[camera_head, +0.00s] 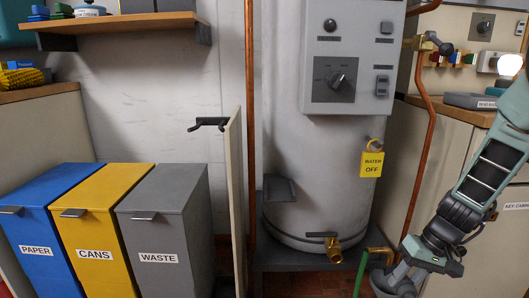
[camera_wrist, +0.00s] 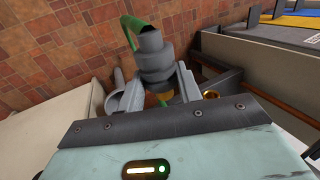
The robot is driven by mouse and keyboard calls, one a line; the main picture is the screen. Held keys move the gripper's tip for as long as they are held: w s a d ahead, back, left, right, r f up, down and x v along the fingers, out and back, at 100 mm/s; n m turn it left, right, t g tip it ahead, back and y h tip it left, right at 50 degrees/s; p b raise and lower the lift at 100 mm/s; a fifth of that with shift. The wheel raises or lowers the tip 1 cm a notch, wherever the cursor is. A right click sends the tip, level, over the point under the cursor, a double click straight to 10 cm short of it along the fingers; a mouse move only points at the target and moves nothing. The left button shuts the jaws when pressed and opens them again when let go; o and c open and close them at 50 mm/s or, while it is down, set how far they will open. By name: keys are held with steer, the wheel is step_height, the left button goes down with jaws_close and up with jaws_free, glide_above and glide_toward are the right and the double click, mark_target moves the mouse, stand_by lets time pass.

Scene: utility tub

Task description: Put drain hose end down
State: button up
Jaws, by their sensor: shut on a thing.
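In the wrist view, my gripper (camera_wrist: 152,84) is shut on the drain hose end (camera_wrist: 152,58), a dark grey stepped fitting between the two fingers. A green hose (camera_wrist: 129,27) curves away from it above the tiled floor. In the head view, my gripper (camera_head: 394,280) is low at the bottom right, right of the tank's base. A bit of green hose (camera_head: 361,272) shows left of it. The hose end itself is hard to make out there, and the lower part of the gripper is cut off by the frame.
A brass drain valve (camera_head: 333,250) sticks out low on the grey tank (camera_head: 315,180). A copper elbow pipe (camera_head: 378,251) is close to my gripper. A cabinet (camera_head: 440,150) stands at right. Blue, yellow and grey bins (camera_head: 160,225) stand at left. Tiled floor (camera_wrist: 60,50) shows below.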

steer(key=w+r+p, duration=0.3)
steer(key=r+p, duration=1.3)
steer(key=p, duration=0.2)
steer(key=w+r+p, duration=0.3)
steer(key=r+p, duration=1.2)
steer(key=p, duration=0.4)
steer(key=s+f, duration=0.3)
steer(key=s, duration=0.5)
steer(key=shift+s+a+f, duration=0.2)
steer(key=shift+s+a, duration=0.05)
